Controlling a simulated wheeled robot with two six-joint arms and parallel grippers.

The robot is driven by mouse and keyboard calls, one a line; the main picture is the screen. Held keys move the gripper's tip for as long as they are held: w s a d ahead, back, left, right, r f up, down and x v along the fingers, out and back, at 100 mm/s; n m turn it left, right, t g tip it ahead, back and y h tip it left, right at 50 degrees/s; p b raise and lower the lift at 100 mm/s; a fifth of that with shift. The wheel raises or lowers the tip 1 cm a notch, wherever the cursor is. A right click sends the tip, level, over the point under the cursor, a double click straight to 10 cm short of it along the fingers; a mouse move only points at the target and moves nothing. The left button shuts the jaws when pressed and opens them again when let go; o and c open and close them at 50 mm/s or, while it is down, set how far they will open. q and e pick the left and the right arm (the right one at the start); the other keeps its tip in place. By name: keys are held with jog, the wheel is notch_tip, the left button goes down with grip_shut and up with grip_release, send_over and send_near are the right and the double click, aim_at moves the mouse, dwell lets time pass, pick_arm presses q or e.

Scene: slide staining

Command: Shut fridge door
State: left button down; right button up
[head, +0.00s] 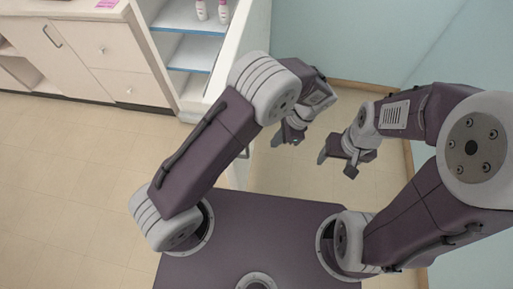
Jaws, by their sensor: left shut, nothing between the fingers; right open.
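The fridge (177,92) stands at the top centre, open, with blue shelves showing inside. Its white door (256,32) stands open along the right of the shelves and reaches towards me; my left arm hides part of it. My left gripper (286,137) is shut and empty, to the right of the door. I cannot tell whether it touches the door. My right gripper (337,163) is open and empty, further right, over the floor.
Two white and pink bottles (212,11) stand on the fridge's upper shelf. A cream cabinet (100,52) with drawers is left of the fridge. A pale blue wall (340,40) closes the right side. Tiled floor (70,180) is clear on the left.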

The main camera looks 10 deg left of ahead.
pick_arm(q)
jog(key=a+f, duration=0.6)
jog(key=f, duration=0.1)
jog(key=shift+s+a, duration=0.35)
jog(key=shift+s, duration=0.1)
